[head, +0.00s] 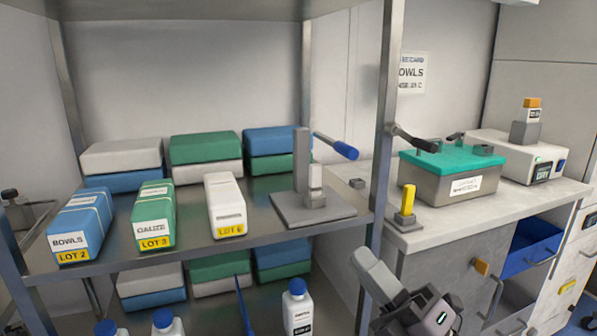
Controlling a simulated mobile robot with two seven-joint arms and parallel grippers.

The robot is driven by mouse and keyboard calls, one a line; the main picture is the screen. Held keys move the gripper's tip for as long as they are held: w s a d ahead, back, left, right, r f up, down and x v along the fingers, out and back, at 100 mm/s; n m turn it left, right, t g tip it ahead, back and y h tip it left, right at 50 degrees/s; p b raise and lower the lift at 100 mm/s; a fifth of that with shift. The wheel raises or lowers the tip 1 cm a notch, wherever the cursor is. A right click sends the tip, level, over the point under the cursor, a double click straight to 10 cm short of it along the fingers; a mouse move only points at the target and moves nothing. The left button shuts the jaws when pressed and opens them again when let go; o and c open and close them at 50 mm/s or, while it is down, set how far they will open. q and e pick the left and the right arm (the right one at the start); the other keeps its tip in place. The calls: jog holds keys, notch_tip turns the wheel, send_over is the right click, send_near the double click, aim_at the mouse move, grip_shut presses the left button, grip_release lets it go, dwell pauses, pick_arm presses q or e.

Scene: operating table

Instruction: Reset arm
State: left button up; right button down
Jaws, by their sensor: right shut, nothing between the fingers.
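My right gripper (371,268) is at the bottom, right of centre, in front of the gap between the shelf rack and the counter. Its grey fingers point up and to the left. They are shut with nothing between them. The dark wrist part of my right arm runs off toward the bottom edge. My left gripper is not in view.
The metal shelf (195,249) holds labelled packs and a grey stand (314,207) with a blue-handled lever (336,146). A rack post (386,120) rises behind my right gripper. The counter (520,205) carries a teal-lidded box (452,185). A blue drawer (535,243) stands open.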

jog(key=s+d+f+m+h, duration=0.1)
jog(key=d+f+m+h, duration=0.2)
jog(key=f+m+h, duration=0.5)
jog(key=s+d+f+m+h, duration=0.1)
jog(key=d+f+m+h, duration=0.25)
jog(key=f+m, duration=0.7)
jog(key=s+d+f+m+g+h+p, duration=0.15)
jog(key=s+f+m+g, duration=0.25)
jog(key=s+f, duration=0.4)
jog(key=s+d+f+m+g+h+b, duration=0.1)
jog(key=s+d+f+m+g+h, duration=0.2)
jog(key=s+f, duration=0.5)
notch_tip(320, 180, up, 8)
jog(key=w+p, duration=0.2)
jog(key=p, duration=1)
jog(key=shift+w+m+y, duration=0.15)
jog(key=shift+m+y, duration=0.2)
jog(key=shift+y, duration=0.05)
